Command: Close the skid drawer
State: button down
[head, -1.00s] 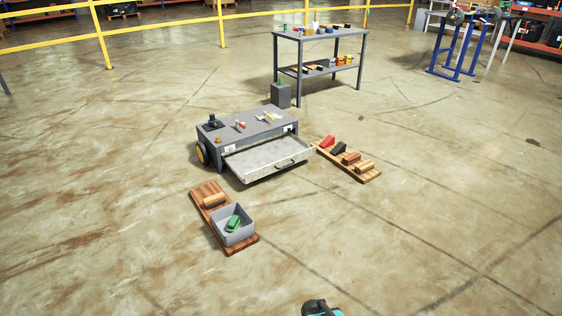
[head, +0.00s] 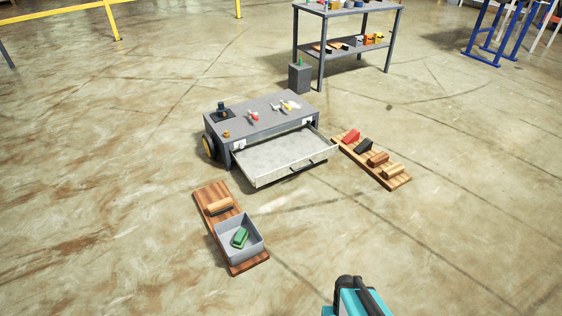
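The grey skid (head: 262,112) stands low on the floor near the middle of the head view, with a wheel at its left end. Its drawer (head: 275,158) is pulled well out toward me and looks empty. A dark handle (head: 303,170) runs along the drawer's front. Part of my own teal and black arm shows at the bottom edge, well short of the drawer. My gripper's fingers cannot be made out.
A wooden board (head: 240,267) with a grey bin (head: 258,245) holding a green item lies at front left. Another board (head: 398,182) with several blocks lies right of the drawer. A grey two-shelf table (head: 345,48) stands behind. The floor before the drawer is clear.

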aim_at(267, 160)
jog(key=u, duration=0.35)
jog(key=i, duration=0.7)
jog(key=u, duration=0.7)
jog(key=i, duration=0.4)
jog(key=u, duration=0.25)
